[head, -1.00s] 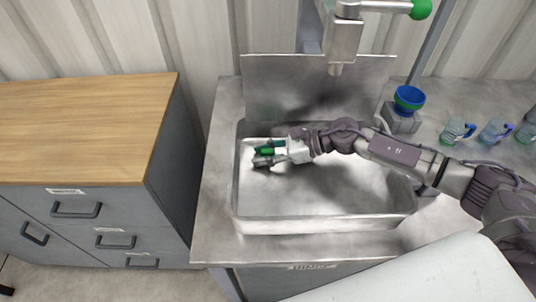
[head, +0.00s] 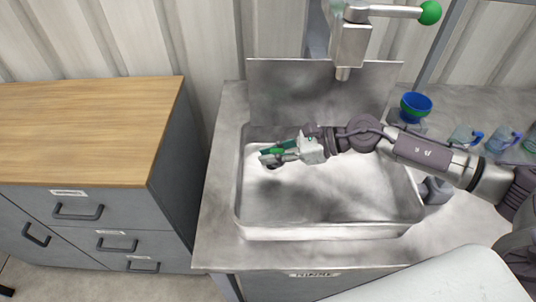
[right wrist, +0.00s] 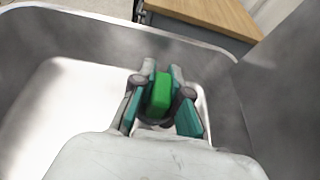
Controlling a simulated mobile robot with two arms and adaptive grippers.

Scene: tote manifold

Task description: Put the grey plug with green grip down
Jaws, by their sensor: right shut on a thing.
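The grey plug with green grip (right wrist: 160,95) is between the fingers of my right gripper (right wrist: 158,88). In the right wrist view its green grip shows clearly; its grey part is mostly hidden. In the head view my right gripper (head: 272,156) is over the left part of the steel sink basin (head: 320,232), pointing left, shut on the plug. Only a little of the green shows there. I cannot tell how high it is above the basin floor. My left gripper is out of view.
A tap with a green knob (head: 430,12) hangs above the back of the sink. A blue bowl (head: 416,104) and several clear cups with handles (head: 466,136) stand on the counter at right. A wood-topped drawer cabinet (head: 85,125) stands at left. The basin's front floor looks clear.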

